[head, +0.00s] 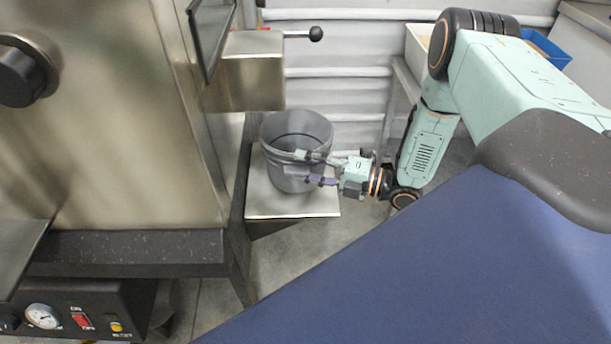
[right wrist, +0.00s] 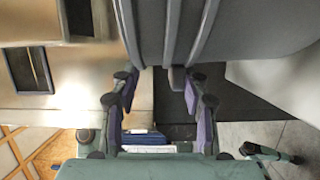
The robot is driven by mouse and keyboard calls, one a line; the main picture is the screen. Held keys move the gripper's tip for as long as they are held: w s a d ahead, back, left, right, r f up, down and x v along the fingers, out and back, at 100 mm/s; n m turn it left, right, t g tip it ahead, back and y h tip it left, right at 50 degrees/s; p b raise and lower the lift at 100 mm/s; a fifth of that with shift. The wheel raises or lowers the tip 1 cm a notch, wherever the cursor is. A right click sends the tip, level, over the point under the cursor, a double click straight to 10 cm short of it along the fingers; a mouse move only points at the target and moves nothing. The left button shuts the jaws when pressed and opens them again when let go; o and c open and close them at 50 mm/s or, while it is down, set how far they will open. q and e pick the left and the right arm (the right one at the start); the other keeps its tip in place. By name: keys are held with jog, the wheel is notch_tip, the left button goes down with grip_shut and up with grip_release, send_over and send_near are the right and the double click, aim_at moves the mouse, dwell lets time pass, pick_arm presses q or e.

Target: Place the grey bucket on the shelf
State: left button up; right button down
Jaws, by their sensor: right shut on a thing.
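The grey bucket (head: 297,129) stands upright over a small steel shelf-like plate (head: 310,207) below the machine's spout in the head view. I cannot tell whether its base touches the plate or hangs slightly above it. My right gripper (head: 312,168) comes from the right and is shut on the bucket's near right side. In the right wrist view the ribbed bucket wall (right wrist: 225,35) fills the top, between and beyond the two fingers (right wrist: 162,88). The bucket's inside looks empty from what shows. My left gripper is not in view.
A large steel machine (head: 130,120) stands at left, with a boxy spout (head: 254,75) and a black-knobbed lever (head: 315,34) close above the bucket. A control panel (head: 75,312) is at lower left. A white box (head: 418,48) and blue bin (head: 547,48) are at back right.

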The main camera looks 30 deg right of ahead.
jog(key=shift+w+a+f+b, duration=0.1)
jog(key=shift+f+b, duration=0.3)
jog(key=shift+f, duration=0.5)
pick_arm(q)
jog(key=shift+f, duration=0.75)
pick_arm(e)
jog(key=shift+a+r, duration=0.1)
jog(key=c, duration=0.7)
grip_release()
pick_arm(q)
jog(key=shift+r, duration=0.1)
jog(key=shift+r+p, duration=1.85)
jog(key=shift+p, duration=0.1)
pick_arm(e)
jog(key=shift+v, duration=6.1)
